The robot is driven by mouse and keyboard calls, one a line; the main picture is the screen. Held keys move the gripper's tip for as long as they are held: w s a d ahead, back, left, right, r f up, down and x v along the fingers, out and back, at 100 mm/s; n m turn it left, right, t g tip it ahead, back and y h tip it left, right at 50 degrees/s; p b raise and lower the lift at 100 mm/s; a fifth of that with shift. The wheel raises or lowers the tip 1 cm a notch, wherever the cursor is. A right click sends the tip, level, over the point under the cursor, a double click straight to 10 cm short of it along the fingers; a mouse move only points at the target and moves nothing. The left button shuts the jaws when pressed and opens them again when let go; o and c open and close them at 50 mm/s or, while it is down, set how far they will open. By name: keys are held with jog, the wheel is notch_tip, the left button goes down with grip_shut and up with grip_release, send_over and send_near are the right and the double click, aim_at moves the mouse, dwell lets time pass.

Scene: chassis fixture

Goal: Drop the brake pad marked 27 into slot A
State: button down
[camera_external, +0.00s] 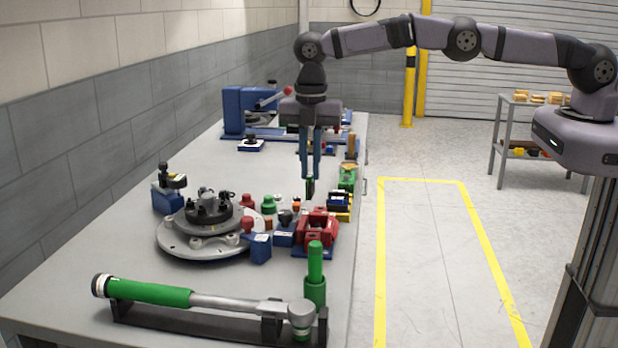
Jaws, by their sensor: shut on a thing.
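My gripper (310,174) points straight down over the right part of the workbench, its two blue fingers close together. It is shut on a thin, dark, partly green piece (310,189), which looks like a brake pad and hangs upright below the fingertips. No number can be read on it. The piece is above or just behind a cluster of small parts; its exact height over the bench is unclear. Slot A cannot be made out, and no slot letters are legible.
A round metal hub fixture (210,228) stands left of a red clamp block (316,232). A green-handled tool (150,292) lies in a black cradle in front, beside a green upright cylinder (315,265). A blue vise-like machine (245,112) stands behind. The bench's left front (75,265) is clear.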

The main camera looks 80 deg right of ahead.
aim_at(310, 196)
jog(key=shift+a, duration=0.2)
jog(key=shift+f, duration=0.1)
jog(key=shift+f+b, duration=1.25)
jog(key=shift+f, duration=0.9)
jog(key=shift+f, duration=0.1)
jog(key=shift+f+b, duration=1.15)
jog(key=shift+f, duration=0.1)
jog(key=shift+f, duration=0.2)
jog(key=shift+f+b, duration=0.6)
jog(key=shift+b, duration=0.2)
